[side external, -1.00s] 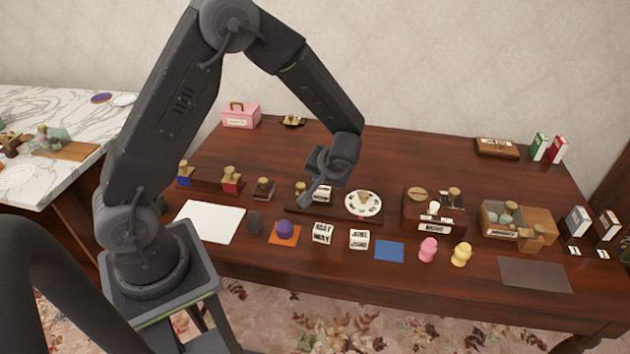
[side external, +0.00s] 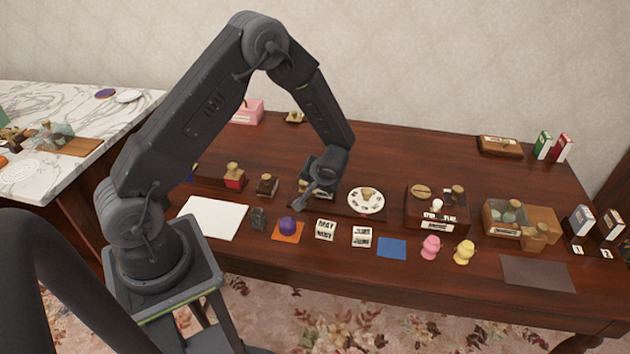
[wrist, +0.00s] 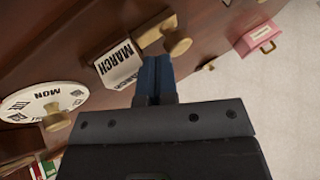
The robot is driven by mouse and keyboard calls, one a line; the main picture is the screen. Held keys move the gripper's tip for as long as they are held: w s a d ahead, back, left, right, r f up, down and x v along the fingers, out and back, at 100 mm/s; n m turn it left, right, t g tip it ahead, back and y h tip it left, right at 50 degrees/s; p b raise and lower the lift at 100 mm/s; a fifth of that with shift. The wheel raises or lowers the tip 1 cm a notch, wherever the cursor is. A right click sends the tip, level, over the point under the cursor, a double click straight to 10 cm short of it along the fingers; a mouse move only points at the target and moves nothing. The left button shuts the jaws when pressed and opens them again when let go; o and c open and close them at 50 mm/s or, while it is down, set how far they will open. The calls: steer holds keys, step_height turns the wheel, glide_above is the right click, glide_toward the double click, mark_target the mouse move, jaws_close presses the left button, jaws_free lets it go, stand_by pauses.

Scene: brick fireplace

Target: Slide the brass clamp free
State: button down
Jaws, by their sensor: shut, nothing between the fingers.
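A brass clamp (wrist: 162,32), a flat bar with a round knob, lies against the edge of a white card reading MARCH (wrist: 119,64) in the wrist view. The card sits on a dark wooden calendar base. My gripper (wrist: 155,78) is shut and empty, its dark blue fingers beside the card and just short of the clamp's knob. I cannot tell whether they touch. In the side view my gripper (side external: 298,205) hangs low over the left part of the calendar base and hides most of the card and clamp.
A white weekday dial (side external: 366,200) with a brass pointer stands right of my gripper. A purple knob on an orange square (side external: 288,227), text cards (side external: 325,230) and a blue square (side external: 391,248) lie in front. Small stamps (side external: 267,185) stand left. The table behind is mostly clear.

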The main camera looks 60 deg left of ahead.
steer(key=shift+s+a, duration=0.7)
steer(key=shift+a, duration=0.05)
steer(key=shift+d, duration=0.1)
steer(key=w+v, duration=0.1)
steer(key=v, duration=0.9)
steer(key=shift+s, duration=0.45)
steer(key=shift+r, duration=0.1)
